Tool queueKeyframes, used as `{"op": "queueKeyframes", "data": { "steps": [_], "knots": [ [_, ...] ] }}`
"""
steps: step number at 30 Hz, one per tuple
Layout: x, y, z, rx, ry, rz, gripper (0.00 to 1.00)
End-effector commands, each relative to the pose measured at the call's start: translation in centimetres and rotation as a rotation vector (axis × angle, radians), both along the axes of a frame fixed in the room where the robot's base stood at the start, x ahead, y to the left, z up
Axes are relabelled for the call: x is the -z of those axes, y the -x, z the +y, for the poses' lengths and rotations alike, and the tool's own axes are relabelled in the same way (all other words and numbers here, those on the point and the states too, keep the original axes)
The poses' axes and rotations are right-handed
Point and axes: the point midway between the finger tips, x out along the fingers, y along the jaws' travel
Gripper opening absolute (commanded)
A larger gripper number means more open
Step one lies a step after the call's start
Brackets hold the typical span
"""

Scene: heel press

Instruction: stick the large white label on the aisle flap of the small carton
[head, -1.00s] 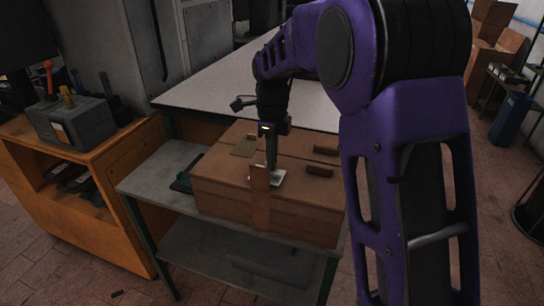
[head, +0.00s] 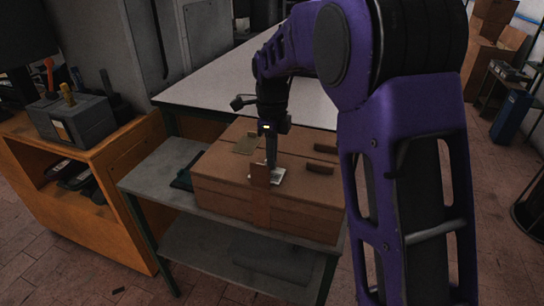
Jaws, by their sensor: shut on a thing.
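A brown carton (head: 219,201) sits on a grey table in the middle of the head view. My gripper (head: 271,166) points down at the carton's top, near its front edge. It is shut, with the white label (head: 279,176) at its fingertips. The label lies at or just above the carton's top; I cannot tell whether it touches. The fingertips are small and dark, so the exact grip is hard to see.
A grey table (head: 150,178) with a lower shelf carries the carton. A white-topped bench (head: 215,88) stands behind. An orange cabinet (head: 110,160) with a grey toolbox (head: 72,120) stands left.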

Motion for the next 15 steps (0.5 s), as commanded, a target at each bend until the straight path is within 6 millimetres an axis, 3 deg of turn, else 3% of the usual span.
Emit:
{"op": "queueKeyframes", "data": {
  "steps": [15],
  "knots": [
    [0.49, 0.0, 0.0, 0.0, 0.0, 0.0, 0.0]
  ]
}}
